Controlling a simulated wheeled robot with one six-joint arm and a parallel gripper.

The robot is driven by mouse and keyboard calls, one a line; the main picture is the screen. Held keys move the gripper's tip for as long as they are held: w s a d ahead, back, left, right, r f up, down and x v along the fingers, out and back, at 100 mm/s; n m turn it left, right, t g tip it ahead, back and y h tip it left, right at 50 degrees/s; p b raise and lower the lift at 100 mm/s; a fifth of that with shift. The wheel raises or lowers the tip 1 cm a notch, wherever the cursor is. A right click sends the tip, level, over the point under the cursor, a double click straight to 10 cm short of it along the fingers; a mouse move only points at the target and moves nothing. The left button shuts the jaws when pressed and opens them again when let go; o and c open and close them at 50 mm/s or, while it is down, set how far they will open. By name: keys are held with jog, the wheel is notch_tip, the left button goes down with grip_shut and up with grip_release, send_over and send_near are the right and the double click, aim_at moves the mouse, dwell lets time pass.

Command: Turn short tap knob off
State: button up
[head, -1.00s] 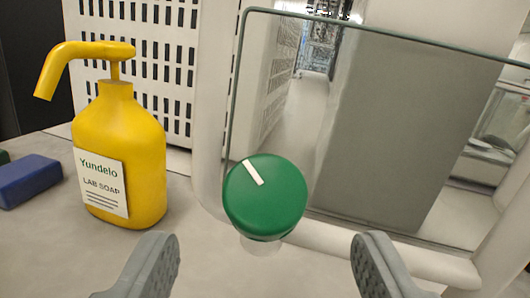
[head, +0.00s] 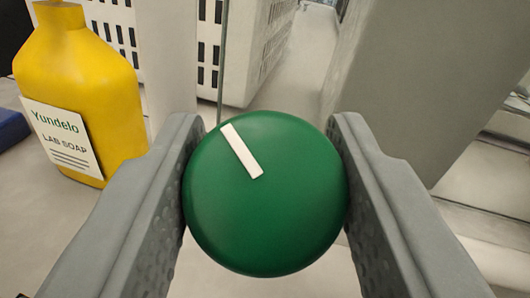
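The short tap knob (head: 262,205) is a round green knob with a white line mark near its top, tilted to the upper left. It fills the middle of the head view. My gripper (head: 265,165) has one grey finger on each side of the knob. Both fingers come up against its left and right edges in the picture, with no clear gap at either side. I cannot tell how firmly they press. The knob's stem and base are hidden behind it.
A yellow lab soap bottle (head: 85,90) stands close on the left, near my left finger. A blue block (head: 10,130) lies at the far left edge. A white slotted panel (head: 205,40) stands behind. A grey panel (head: 430,80) is at the right.

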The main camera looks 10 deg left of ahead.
jog(key=c, duration=0.4)
jog(key=shift+c, duration=0.2)
jog(key=shift+m+h, duration=0.6)
jog(key=shift+m, duration=0.1)
jog(key=shift+a+m+h, duration=0.1)
jog(key=shift+m+h, duration=2.4)
jog(key=shift+m, duration=0.3)
jog(key=shift+m+g+h, duration=0.5)
jog(key=shift+m+h, duration=0.85)
jog(key=shift+m, duration=0.3)
jog(key=shift+m+g+h, duration=0.5)
jog(key=shift+m+h, duration=0.85)
jog(key=shift+m, duration=0.3)
jog(key=o, duration=1)
